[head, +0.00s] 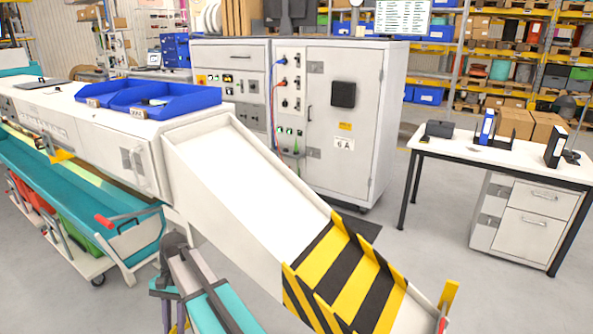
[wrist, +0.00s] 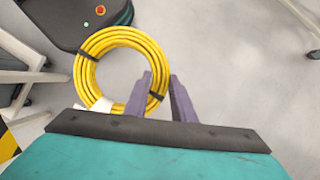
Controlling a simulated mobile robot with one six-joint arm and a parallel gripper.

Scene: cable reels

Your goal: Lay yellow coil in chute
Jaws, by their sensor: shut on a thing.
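The yellow coil (wrist: 86,62) is a ring of cable with black bands and a white tag. In the wrist view my gripper (wrist: 160,80) is shut on its right side, with one purple finger inside the ring and one outside. The coil hangs above the grey floor. The chute (head: 245,175) slopes down from the white bench to the lower right in the head view. Its bed is white, with yellow and black stripes at the lower end. My teal arm is at the bottom, left of the striped end. I cannot make out the coil in the head view.
Blue bins (head: 150,97) sit on the white bench beside the chute's top. A grey cabinet (head: 350,130) stands behind the chute. A white desk (head: 500,160) is at the right. A teal trough (head: 80,195) and carts are at the left. Floor shows between chute and desk.

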